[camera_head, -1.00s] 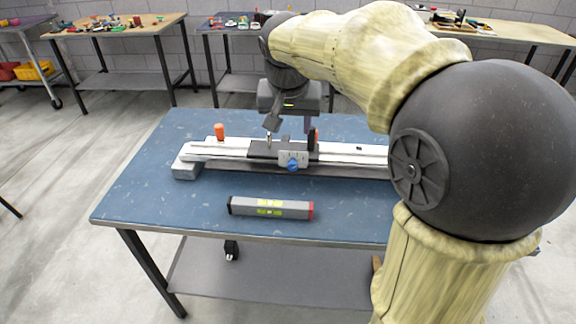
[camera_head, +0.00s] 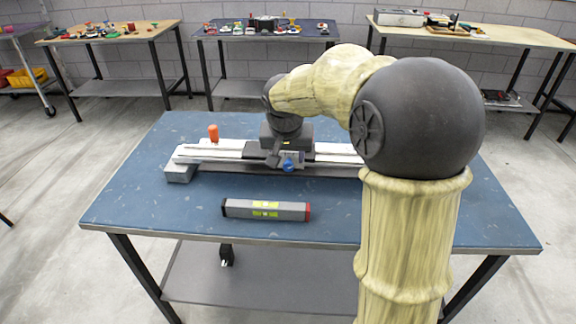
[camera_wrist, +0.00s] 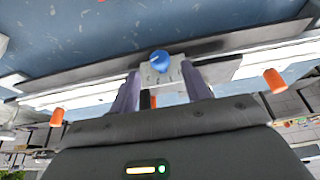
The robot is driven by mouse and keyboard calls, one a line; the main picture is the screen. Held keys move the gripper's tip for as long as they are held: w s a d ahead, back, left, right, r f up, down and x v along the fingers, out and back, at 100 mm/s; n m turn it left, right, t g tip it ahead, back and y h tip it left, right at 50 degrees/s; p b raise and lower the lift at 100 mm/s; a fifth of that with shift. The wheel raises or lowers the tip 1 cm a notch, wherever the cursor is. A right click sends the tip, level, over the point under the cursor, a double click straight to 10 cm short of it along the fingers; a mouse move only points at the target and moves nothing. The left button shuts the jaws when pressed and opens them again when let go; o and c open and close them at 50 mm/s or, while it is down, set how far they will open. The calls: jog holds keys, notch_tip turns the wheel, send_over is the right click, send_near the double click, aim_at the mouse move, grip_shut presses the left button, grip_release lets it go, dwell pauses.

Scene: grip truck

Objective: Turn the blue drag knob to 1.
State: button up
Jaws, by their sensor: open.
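The blue drag knob (camera_head: 288,165) is on the front of a small grey carriage plate on a long white and grey rail (camera_head: 215,152), which lies on the blue table. In the wrist view the knob (camera_wrist: 159,62) faces up in the picture, with the plate (camera_wrist: 162,76) behind it. My gripper (camera_head: 284,158) is low over the rail at the carriage. Its two purple-grey fingers are spread apart in the wrist view (camera_wrist: 161,74), one on each side of the plate, with the knob just past the tips. I cannot tell whether the fingers touch the plate. The knob's number marks are too small to read.
A grey level-like bar (camera_head: 265,209) with yellow labels and a red end lies in front of the rail. The table's front and right are mostly clear.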

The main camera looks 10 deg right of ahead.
aim_at(288, 163)
jog(key=x, duration=0.4)
jog(key=shift+b, duration=0.3)
jog(key=c, duration=1)
